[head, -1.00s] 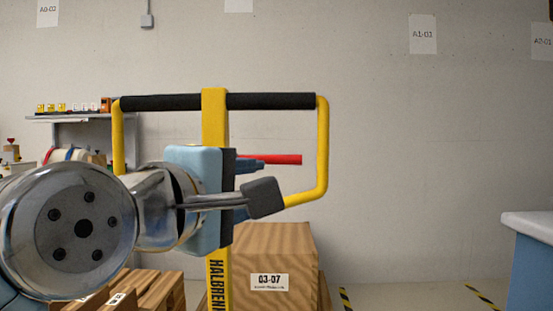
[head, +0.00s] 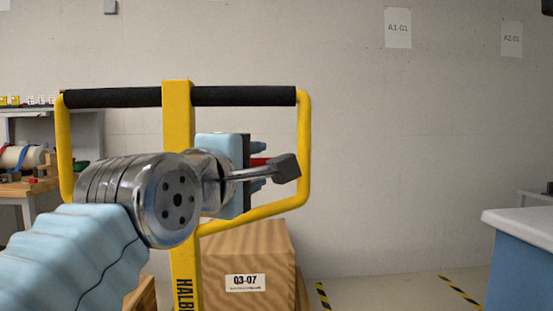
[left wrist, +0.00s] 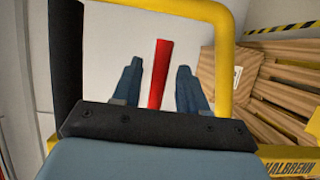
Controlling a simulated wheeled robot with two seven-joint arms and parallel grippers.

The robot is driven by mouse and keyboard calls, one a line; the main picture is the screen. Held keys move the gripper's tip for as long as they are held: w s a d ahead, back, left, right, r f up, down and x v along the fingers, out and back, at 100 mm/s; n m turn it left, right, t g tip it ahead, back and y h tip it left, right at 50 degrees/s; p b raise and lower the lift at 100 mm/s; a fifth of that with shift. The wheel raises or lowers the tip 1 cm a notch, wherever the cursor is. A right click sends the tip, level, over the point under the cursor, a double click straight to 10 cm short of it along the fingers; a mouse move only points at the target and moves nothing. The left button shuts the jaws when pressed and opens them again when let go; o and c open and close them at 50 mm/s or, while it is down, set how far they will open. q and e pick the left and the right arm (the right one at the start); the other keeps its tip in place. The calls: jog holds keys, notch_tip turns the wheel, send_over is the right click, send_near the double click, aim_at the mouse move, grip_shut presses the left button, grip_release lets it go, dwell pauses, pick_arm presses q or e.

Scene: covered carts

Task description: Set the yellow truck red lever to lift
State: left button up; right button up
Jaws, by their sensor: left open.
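The yellow truck's handle frame (head: 304,150) with its black grip bar stands before me in the head view, and it also shows in the wrist view (left wrist: 220,60). The red lever (head: 258,162) is mostly hidden behind my left gripper (head: 262,160) in the head view. In the left wrist view, the red lever (left wrist: 160,72) appears between the two spread fingers of my left gripper (left wrist: 160,80). The gripper is open, with visible gaps on both sides of the lever. I cannot tell how deep the lever sits between the fingers. My right gripper is out of view.
A wooden-textured box (head: 245,255) labelled 03-07 stands behind the truck. A blue cabinet with a white top (head: 520,222) is at the right. A workbench with shelves (head: 25,185) is at the far left.

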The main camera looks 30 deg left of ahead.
pick_arm(q)
jog(key=shift+w+a, duration=0.1)
jog(key=shift+w, duration=0.85)
jog(key=shift+c, duration=0.4)
grip_shut()
